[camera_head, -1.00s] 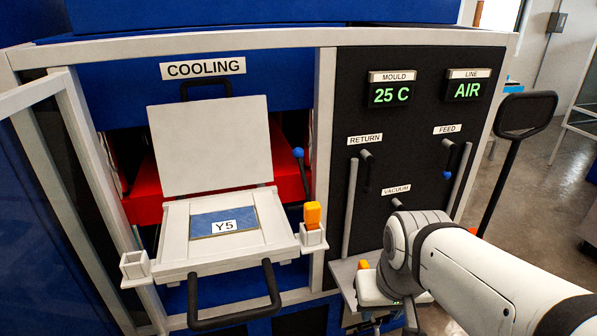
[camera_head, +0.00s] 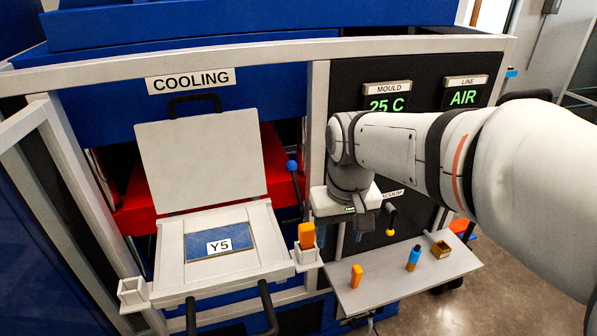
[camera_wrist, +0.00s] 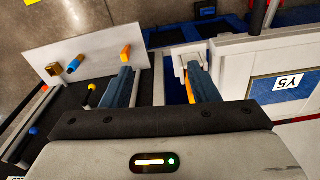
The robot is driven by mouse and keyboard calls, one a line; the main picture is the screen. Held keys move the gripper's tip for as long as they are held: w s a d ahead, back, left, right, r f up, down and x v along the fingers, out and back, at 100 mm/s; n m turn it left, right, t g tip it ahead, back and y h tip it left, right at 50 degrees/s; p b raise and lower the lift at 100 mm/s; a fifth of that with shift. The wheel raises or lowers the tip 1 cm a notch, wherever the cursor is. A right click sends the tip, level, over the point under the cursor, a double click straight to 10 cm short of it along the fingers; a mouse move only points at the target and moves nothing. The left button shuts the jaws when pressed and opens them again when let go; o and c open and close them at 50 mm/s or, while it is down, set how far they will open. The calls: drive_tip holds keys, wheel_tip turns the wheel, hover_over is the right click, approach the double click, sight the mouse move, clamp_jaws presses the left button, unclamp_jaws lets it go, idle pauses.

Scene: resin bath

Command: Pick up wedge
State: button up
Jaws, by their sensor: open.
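One orange wedge (camera_head: 306,236) stands upright in the white holder (camera_head: 306,256) at the right of the Y5 tray. Another orange wedge (camera_head: 356,276) stands on the small grey shelf (camera_head: 385,290). My gripper (camera_head: 350,238) is open and empty, above and behind the shelf, to the right of the holder. In the wrist view, the shelf wedge (camera_wrist: 126,53) shows just past the left fingertip of my gripper (camera_wrist: 158,75). The holder wedge (camera_wrist: 190,90) is partly hidden by the right finger.
The Y5 tray (camera_head: 175,270) has a raised lid (camera_head: 200,160) and a black handle. A black panel with levers stands behind my gripper.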

sight(307, 226)
drive_tip(key=shift+n+g, duration=0.5)
drive_tip(key=w+a+r+p, duration=0.2)
drive_tip(key=a+r, duration=0.1)
drive_tip(key=w+a+r, duration=0.1)
drive_tip(key=a+r, duration=0.1)
drive_tip(key=shift+w+a+r+p, duration=0.1)
drive_tip(key=shift+w+p, duration=0.25)
drive_tip(key=shift+p, duration=0.05)
drive_tip(key=shift+w+a, duration=0.1)
drive_tip(key=shift+a, duration=0.15)
wheel_tip(307, 226, down, 8)
drive_tip(key=shift+r+p, duration=0.1)
drive_tip(key=shift+p, duration=0.7)
drive_tip(key=c, duration=1.1)
drive_tip(key=shift+o, duration=0.2)
